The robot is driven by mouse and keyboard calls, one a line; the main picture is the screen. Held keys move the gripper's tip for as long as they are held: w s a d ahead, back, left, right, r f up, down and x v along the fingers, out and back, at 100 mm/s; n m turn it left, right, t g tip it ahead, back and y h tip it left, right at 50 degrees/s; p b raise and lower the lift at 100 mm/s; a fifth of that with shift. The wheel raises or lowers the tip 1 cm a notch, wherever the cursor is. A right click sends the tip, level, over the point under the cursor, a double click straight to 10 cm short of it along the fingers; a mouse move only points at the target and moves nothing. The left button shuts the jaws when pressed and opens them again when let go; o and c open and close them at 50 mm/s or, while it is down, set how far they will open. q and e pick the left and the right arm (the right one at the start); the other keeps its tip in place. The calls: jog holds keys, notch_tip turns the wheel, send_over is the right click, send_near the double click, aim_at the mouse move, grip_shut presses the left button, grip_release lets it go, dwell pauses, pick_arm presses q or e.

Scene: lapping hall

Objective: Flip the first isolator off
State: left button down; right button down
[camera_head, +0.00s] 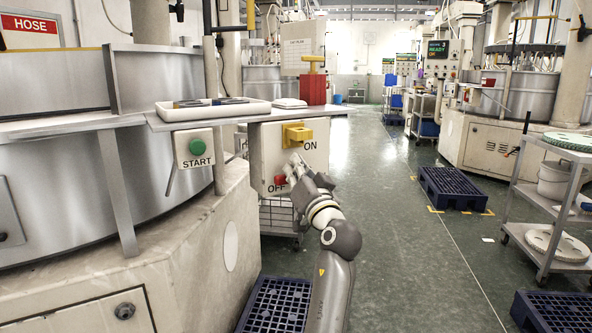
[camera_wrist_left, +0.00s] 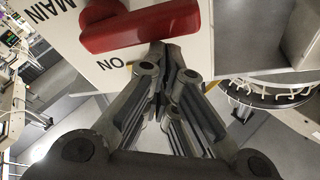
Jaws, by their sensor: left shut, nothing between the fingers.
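A pale isolator box (camera_head: 257,166) hangs under a shelf edge in the head view, with a yellow handle (camera_head: 297,134) beside "ON" at its top and a red part (camera_head: 280,180) by "OFF" lower down. My left gripper (camera_head: 294,166) is in front of the box's lower right, partly covering the "OFF" lettering. In the left wrist view, a red lever (camera_wrist_left: 140,27) crosses a white face marked "MAIN" and "ON". My left gripper's closed fingertips (camera_wrist_left: 165,52) are just below the lever; I cannot tell whether they touch it. My right gripper is not in view.
A green START button (camera_head: 197,148) is left of the box. Blue pallets (camera_head: 452,187) and a trolley (camera_head: 540,200) stand right. The central aisle floor is clear.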

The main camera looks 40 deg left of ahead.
pick_arm(q)
jog(key=shift+s+a+f, duration=0.1)
jog(key=shift+f, duration=0.25)
dwell(0.3)
jog(key=v, duration=0.7)
jog(key=shift+d+r, duration=0.15)
jog(key=shift+d, duration=0.15)
